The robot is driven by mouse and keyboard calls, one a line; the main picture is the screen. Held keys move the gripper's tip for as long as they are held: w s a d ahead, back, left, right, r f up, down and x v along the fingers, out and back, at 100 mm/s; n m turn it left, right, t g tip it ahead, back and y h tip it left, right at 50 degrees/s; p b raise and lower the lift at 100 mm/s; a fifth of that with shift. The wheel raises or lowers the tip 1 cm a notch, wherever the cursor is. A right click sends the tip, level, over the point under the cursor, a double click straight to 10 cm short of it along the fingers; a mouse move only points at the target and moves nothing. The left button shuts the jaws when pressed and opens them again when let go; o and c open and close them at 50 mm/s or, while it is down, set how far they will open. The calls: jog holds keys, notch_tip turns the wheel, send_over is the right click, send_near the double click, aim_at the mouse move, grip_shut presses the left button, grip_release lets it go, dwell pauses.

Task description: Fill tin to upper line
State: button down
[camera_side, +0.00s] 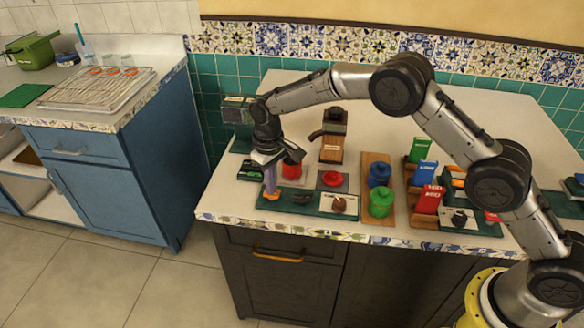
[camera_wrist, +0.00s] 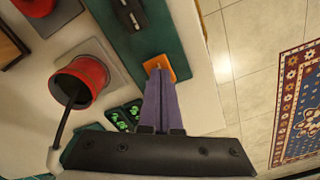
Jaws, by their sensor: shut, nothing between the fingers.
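A red tin (camera_side: 291,169) stands on a grey pad at the left of the counter, and part of my gripper is close in front of it. In the wrist view the red tin (camera_wrist: 90,72) is open, with a dark rod crossing its mouth. Its inside is dark, and I cannot make out a line or fill level. My gripper (camera_side: 270,186) is shut and points down at an orange piece (camera_side: 271,195) on the dark green board. In the wrist view the purple fingers (camera_wrist: 157,78) lie together at the orange piece (camera_wrist: 161,67); I cannot tell whether they touch it.
A wooden stand with a dark spout (camera_side: 333,138) is behind the tin. Red, blue (camera_side: 380,174) and green pots (camera_side: 381,202) stand to the right, then a rack of coloured packets (camera_side: 424,173). The counter's front edge (camera_side: 330,232) is close to my gripper.

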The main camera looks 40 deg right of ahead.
dwell(0.4)
jog(key=shift+r, duration=2.55)
